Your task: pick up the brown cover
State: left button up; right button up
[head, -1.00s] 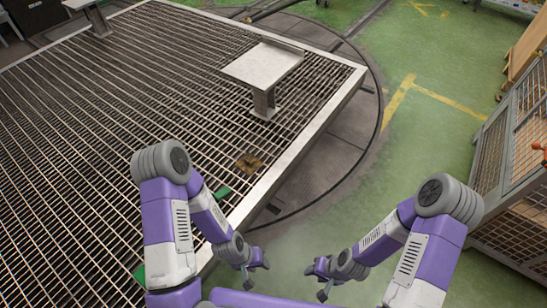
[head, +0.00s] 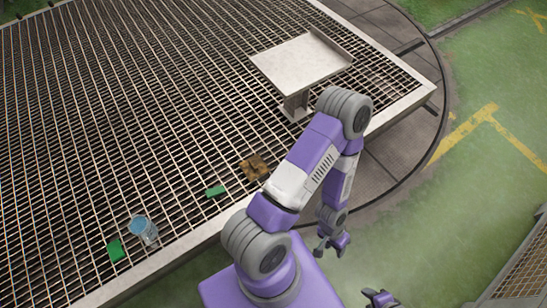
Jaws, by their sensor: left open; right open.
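The brown cover (head: 254,167) is a small brown piece lying on the metal grating, left of my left arm's links and near the grating's front edge. My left gripper (head: 328,246) is open and empty, off the grating's edge, below and to the right of the cover. My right gripper (head: 378,299) is open and empty at the bottom edge of the head view, partly cut off. Neither gripper touches the cover.
The large grating (head: 130,120) has a pale rim. A grey pedestal table (head: 302,62) stands on it behind the cover. Two green pieces (head: 215,191) (head: 116,250) and a blue-topped clear container (head: 142,230) lie to the left. Green floor (head: 440,230) is open at right.

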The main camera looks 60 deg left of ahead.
aim_at(254, 166)
jog(key=u, duration=0.8)
jog(key=i, duration=0.95)
jog(key=u, duration=1)
